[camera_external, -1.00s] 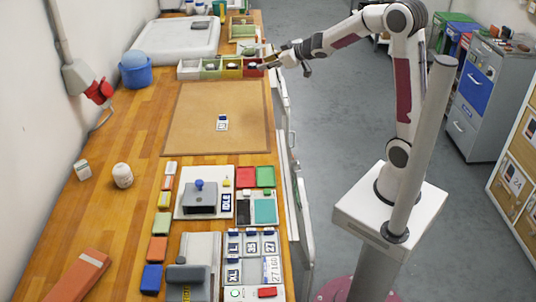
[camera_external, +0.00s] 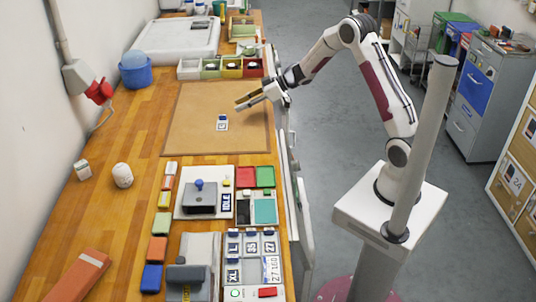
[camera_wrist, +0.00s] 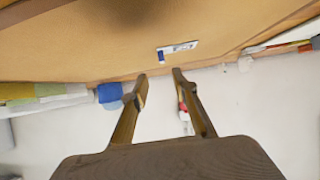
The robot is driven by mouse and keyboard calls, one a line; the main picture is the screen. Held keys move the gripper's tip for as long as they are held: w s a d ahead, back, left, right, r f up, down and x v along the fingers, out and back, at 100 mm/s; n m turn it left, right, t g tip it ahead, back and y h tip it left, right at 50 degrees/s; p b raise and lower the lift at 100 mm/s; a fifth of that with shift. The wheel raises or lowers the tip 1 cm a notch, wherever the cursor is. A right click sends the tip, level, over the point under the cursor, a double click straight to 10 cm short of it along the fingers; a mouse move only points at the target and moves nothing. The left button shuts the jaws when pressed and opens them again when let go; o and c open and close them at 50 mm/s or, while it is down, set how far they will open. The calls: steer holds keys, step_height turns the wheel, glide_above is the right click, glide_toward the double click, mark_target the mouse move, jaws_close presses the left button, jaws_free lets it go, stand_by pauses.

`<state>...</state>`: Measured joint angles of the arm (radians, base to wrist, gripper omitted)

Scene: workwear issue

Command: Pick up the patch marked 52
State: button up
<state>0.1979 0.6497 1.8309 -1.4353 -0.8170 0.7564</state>
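A small white patch with a blue end (camera_external: 222,124) lies on the brown mat (camera_external: 190,130); I cannot read its marking. It also shows in the wrist view (camera_wrist: 178,49), above the fingertips. Patches with dark blue parts lie in a grey sectioned tray (camera_external: 262,248) at the front; labels there look like XL, L, 35 and 27. I cannot make out a 52. My gripper (camera_external: 238,104) is over the right part of the mat, up and right of the patch and apart from it. In the wrist view its fingers (camera_wrist: 157,76) are parted, with nothing between them.
A row of small coloured bins (camera_external: 220,67) stands behind the mat. A blue bucket (camera_external: 135,70) is at the left. A grey device on a white plate (camera_external: 203,192) and red and green trays (camera_external: 255,177) stand in front. The mat around the patch is clear.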

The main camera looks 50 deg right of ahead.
mark_target(222, 122)
steer(key=shift+a+f, duration=0.1)
steer(key=shift+f, duration=0.1)
steer(key=shift+x, duration=1.25)
steer(key=shift+a+f, duration=0.1)
steer(key=shift+a, duration=0.05)
steer(key=shift+x, duration=2.45)
steer(key=shift+s, duration=0.1)
jaws_close()
